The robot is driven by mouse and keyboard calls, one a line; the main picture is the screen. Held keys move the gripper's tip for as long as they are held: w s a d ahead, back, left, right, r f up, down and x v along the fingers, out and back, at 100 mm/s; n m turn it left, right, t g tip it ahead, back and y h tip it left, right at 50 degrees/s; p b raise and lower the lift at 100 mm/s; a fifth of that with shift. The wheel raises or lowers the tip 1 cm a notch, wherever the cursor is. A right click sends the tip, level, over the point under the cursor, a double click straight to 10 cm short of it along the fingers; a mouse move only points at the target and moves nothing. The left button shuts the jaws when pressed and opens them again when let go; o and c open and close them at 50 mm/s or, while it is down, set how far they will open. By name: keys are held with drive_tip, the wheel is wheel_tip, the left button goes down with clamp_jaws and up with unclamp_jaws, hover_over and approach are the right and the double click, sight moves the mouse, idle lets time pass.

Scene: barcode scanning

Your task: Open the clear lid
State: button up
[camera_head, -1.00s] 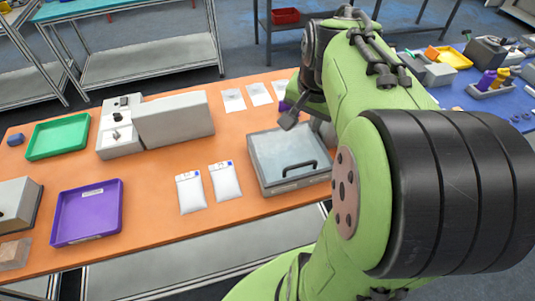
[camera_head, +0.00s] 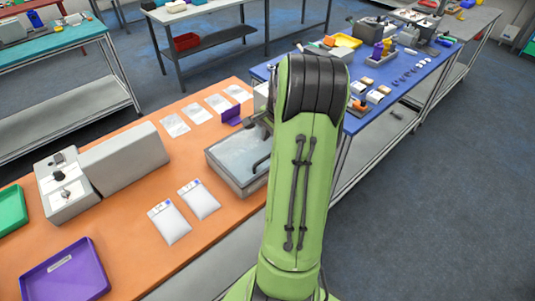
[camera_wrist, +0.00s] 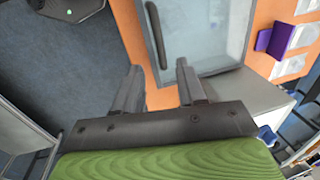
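The clear lid (camera_head: 236,153) lies flat and closed on a grey box (camera_head: 234,184) on the orange table. Its dark handle (camera_head: 261,163) is at the side near my arm, which hides part of the box. In the wrist view, the lid (camera_wrist: 205,35) is at the upper middle, with the dark handle (camera_wrist: 156,33) along its left side. My gripper (camera_wrist: 158,68) is open and empty. Its fingers point toward the handle side of the box, and the handle appears beyond the fingertips, apart from them. The fingers are not clearly visible in the head view.
Two white packets (camera_head: 170,221) lie left of the box. A purple holder (camera_head: 231,115) and several clear bags stand or lie behind it. A grey machine (camera_head: 124,156) and a purple tray (camera_head: 66,276) are farther left. Open floor (camera_head: 430,210) lies right of my arm.

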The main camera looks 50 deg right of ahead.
sight(268, 156)
drive_tip(key=f, duration=0.3)
drive_tip(key=w+f, duration=0.1)
drive_tip(key=f, duration=0.3)
drive_tip(key=shift+w+d, duration=0.2)
drive_tip(key=shift+c, duration=0.3)
clamp_jaws()
